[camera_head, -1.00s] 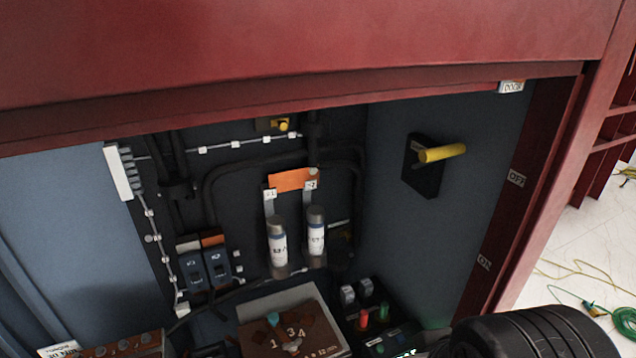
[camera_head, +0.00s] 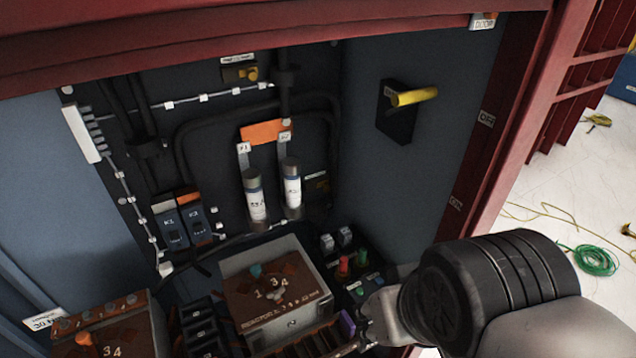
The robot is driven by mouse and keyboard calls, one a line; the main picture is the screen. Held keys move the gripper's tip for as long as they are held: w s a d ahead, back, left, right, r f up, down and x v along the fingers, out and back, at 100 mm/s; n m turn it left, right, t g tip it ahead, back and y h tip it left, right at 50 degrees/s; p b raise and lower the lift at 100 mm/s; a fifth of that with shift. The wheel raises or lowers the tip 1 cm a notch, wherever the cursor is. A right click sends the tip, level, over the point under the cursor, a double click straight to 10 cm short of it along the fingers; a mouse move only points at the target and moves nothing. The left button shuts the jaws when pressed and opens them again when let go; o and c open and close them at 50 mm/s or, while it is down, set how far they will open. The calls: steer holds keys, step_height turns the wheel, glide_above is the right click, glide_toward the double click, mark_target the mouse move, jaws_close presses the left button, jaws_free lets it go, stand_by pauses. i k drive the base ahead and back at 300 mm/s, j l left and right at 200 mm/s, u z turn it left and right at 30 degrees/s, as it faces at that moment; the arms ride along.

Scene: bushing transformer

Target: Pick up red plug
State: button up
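A small red plug (camera_head: 343,266) stands upright on a dark panel block at the right of the cabinet floor. A green plug (camera_head: 361,258) stands just right of it. My gripper (camera_head: 372,328) is partly in view at the bottom, below and to the right of the red plug and apart from it in the picture. The gripper's fingers are small and dark here, and I cannot tell whether they are open or shut.
A beige box (camera_head: 280,290) with a brown numbered top stands left of the plugs. Two white-labelled cylinders (camera_head: 291,190) stand behind. A yellow handle (camera_head: 414,97) sticks out from the right wall. The red cabinet frame (camera_head: 500,140) borders the opening at right.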

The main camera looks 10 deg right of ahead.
mark_target(343, 261)
steer(key=k+j, duration=0.1)
steer(key=j, duration=1.2)
